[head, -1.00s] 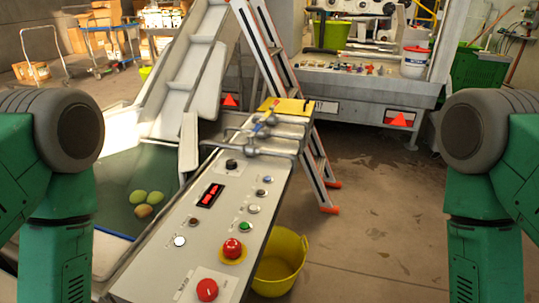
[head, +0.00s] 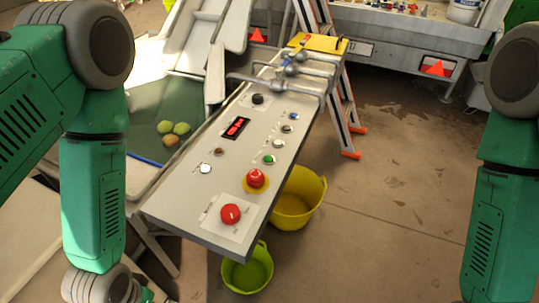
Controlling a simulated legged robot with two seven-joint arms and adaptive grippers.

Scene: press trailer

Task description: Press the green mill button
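The green mill button (head: 269,159) is a small green push button on the sloping grey control panel (head: 185,205), just above a red mushroom button (head: 256,178) on a yellow base. My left arm comes in at the left, and its lower end reaches the bottom left edge. My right arm stands at the right edge, well away from the panel. Neither gripper's fingers show. Nothing covers the green button.
A second red button (head: 231,214) sits at the panel's near end. A yellow bucket (head: 301,200) and a green bucket (head: 248,270) stand beside and below the panel. Floor at right is clear.

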